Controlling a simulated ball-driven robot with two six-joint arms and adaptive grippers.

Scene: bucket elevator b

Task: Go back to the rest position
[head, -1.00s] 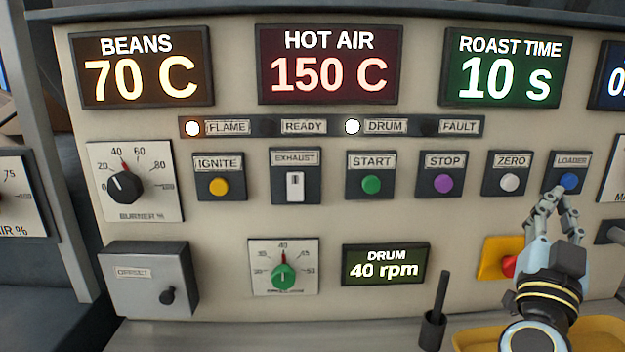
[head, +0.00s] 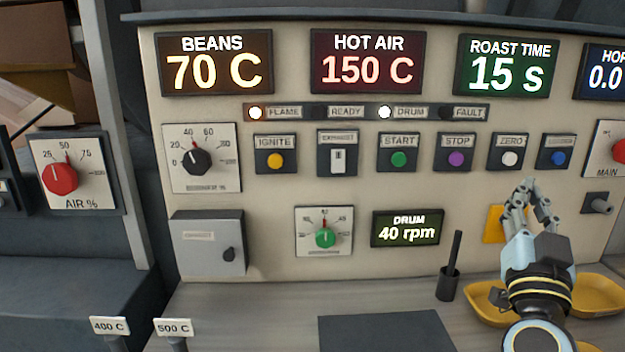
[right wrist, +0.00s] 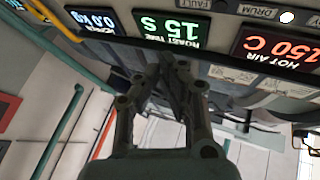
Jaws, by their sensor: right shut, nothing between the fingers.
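My right gripper (head: 530,188) is in the lower right of the head view, below the blue LOADER button (head: 557,157) and in front of the yellow plate (head: 493,224). Its fingers are shut with nothing between them, and it appears apart from the panel. In the right wrist view the shut fingers (right wrist: 165,75) point toward the upper part of the panel, which appears upside down. My left gripper is in neither view.
The control panel (head: 280,225) stands ahead with displays, buttons and knobs. Yellow trays (head: 600,293) lie on the counter under my right arm. A dark cup with a stick (head: 448,284) stands left of them. A dark mat (head: 385,332) lies at the front.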

